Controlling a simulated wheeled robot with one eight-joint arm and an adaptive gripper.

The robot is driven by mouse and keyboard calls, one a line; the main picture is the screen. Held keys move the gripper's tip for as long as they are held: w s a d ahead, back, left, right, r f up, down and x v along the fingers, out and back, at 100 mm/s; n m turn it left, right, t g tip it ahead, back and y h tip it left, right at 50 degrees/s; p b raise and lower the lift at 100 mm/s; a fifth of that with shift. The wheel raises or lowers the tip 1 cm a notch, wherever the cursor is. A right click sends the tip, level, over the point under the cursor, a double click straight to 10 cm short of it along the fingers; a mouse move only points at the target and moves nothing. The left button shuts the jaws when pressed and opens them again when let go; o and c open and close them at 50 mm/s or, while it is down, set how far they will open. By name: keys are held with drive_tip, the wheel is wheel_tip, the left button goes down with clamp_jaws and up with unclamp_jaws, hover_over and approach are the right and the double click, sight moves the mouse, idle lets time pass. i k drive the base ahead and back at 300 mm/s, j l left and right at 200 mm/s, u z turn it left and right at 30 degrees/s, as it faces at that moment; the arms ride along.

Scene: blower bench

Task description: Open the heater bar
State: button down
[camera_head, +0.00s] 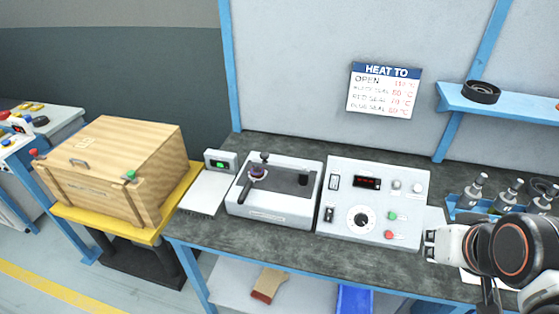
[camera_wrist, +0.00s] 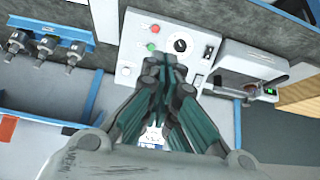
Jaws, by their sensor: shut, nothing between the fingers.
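The likely heater bar unit is a white bench machine (camera_head: 272,192) with a dark recessed top and a black-handled lever (camera_head: 250,185) at its left. It also shows in the wrist view (camera_wrist: 238,57) at the right. I cannot tell which part is the bar or how far it is open. Beside it stands a white control box (camera_head: 375,200) with a dial, a red display (camera_head: 367,183), and green and red buttons. My gripper (camera_wrist: 165,72) is shut and empty, over the control box in the wrist view, hiding part of it. It is apart from the machine.
A sign (camera_head: 384,90) headed HEAT TO hangs on the wall. A rack of metal nozzles (camera_head: 478,190) stands on the bench's right. A small box with a green display (camera_head: 220,161) stands left of the machine. A wooden crate (camera_head: 115,170) stands on a yellow-topped stand further left.

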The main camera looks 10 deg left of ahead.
sight(303, 170)
drive_tip(key=i+j, duration=0.2)
drive_tip(key=j, duration=0.15)
drive_tip(key=i+j, duration=0.2)
drive_tip(key=j, duration=0.15)
drive_tip(key=i+j, duration=0.15)
drive_tip(key=j, duration=0.2)
drive_tip(key=i+j, duration=0.2)
drive_tip(key=j, duration=0.15)
